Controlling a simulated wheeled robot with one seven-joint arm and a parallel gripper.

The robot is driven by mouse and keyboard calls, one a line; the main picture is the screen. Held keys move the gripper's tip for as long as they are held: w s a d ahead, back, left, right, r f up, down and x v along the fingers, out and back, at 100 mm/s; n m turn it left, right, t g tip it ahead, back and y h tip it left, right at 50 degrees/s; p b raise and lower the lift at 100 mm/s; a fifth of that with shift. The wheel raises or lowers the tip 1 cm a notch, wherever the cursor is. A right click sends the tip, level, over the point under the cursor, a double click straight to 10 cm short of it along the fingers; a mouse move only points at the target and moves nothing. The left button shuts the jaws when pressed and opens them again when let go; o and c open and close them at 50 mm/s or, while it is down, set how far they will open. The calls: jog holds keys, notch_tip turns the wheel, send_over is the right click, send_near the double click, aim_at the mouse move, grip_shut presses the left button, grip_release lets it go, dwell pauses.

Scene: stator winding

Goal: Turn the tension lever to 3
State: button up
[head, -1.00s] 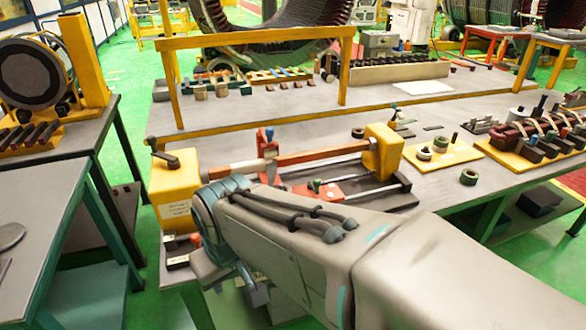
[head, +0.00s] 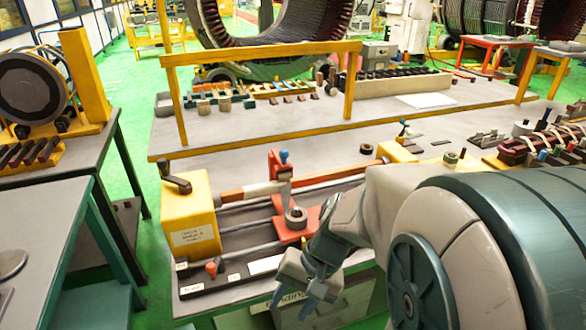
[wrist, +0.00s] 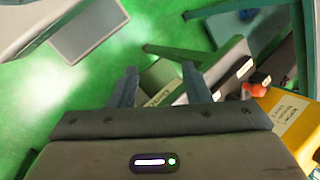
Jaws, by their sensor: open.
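A small lever with a red-orange knob (head: 211,268) stands on a dark labelled strip (head: 232,280) at the front left edge of the bench. The knob also shows in the wrist view (wrist: 255,89), right of my fingers. The label text is too small to read, so I cannot tell the lever's setting. My gripper (head: 294,300) is open and empty, to the right of the knob, by the bench's front edge. In the wrist view its two fingers (wrist: 160,85) are apart with nothing between them.
A yellow block (head: 190,215) with a black-handled crank stands behind the strip. A red carriage (head: 297,222) on rails with an upright blue-tipped lever is close above my gripper. A yellow frame (head: 260,55) crosses the bench. Green floor lies left of the bench.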

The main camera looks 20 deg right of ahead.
jog(key=w+d+m+t+y+p, duration=0.2)
jog(key=w+d+m+t+y, duration=0.2)
jog(key=w+m+t+y, duration=0.45)
jog(key=w+d+m+t+h+p, duration=0.1)
jog(key=w+d+m+t+h, duration=0.1)
jog(key=d+m+t+h, duration=0.5)
jog(key=w+d+m+t+h+p, duration=0.1)
jog(key=w+d+m+t+h, duration=0.15)
jog(key=d+m, duration=0.75)
jog(key=shift+n+h, duration=0.25)
jog(key=shift+h, duration=0.15)
jog(key=w, duration=0.4)
jog(key=w+a, duration=0.1)
jog(key=w, duration=0.3)
jog(key=w+a, duration=0.1)
jog(key=w, duration=0.4)
jog(key=shift+f, duration=0.35)
grip_shut()
